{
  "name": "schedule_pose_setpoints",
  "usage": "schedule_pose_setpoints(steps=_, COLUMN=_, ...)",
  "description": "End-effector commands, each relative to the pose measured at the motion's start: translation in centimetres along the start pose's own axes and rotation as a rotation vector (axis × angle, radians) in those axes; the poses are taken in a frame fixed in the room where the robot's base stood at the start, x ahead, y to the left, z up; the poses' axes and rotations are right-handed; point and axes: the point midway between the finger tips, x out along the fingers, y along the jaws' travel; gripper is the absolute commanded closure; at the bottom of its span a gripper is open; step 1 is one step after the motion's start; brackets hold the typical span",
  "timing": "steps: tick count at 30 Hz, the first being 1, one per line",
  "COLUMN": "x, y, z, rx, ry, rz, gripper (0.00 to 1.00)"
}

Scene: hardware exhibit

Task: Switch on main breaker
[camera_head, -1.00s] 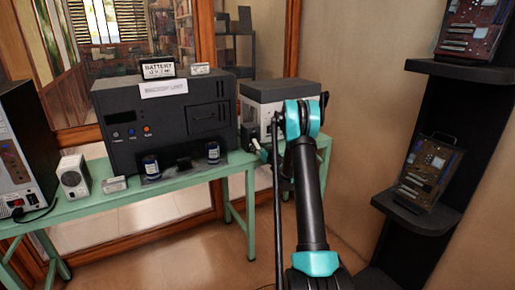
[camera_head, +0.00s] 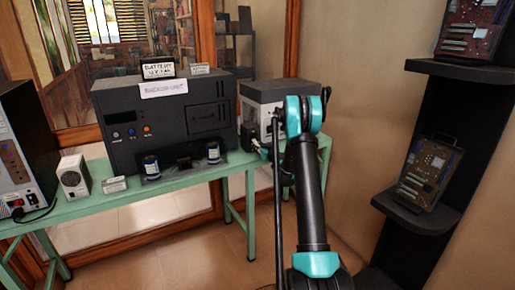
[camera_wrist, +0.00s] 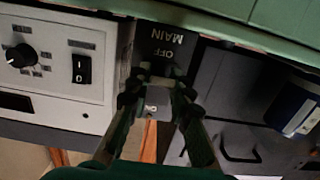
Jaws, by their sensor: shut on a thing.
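The main breaker (camera_wrist: 163,42) shows in the wrist view as a dark plate with the words MAIN and OFF, upside down in the picture. My gripper (camera_wrist: 158,97) is in front of it, its fingers closed around a small greyish part with a faint mark, which seems to be the breaker's lever. The fingers hide most of this part, so its exact position is unclear. In the head view my arm covers part of the area beside the grey-topped box (camera_head: 278,92), and the breaker cannot be made out there.
In the wrist view, a white panel with a black knob (camera_wrist: 22,55) and a rocker switch (camera_wrist: 81,69) lies left of the breaker. Black shelves (camera_head: 425,215) stand right.

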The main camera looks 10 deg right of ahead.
Motion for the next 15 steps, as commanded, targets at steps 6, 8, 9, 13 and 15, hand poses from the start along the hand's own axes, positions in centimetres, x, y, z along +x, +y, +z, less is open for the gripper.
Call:
schedule_pose_setpoints(steps=6, x=-0.3, y=0.0, z=-0.8, rx=-0.003, ry=-0.132, rz=0.0, gripper=1.0)
schedule_pose_setpoints(steps=8, x=-0.4, y=0.0, z=-1.1, rx=-0.003, ry=-0.176, rz=0.001, gripper=1.0)
schedule_pose_setpoints(steps=9, x=-0.5, y=0.0, z=-1.2, rx=-0.001, ry=-0.207, rz=0.0, gripper=1.0)
schedule_pose_setpoints(steps=13, x=-0.6, y=0.0, z=-1.9, rx=-0.001, ry=-0.31, rz=0.0, gripper=1.0)
schedule_pose_setpoints(steps=15, x=-0.6, y=0.0, z=-2.2, rx=-0.002, ry=-0.37, rz=0.0, gripper=1.0)
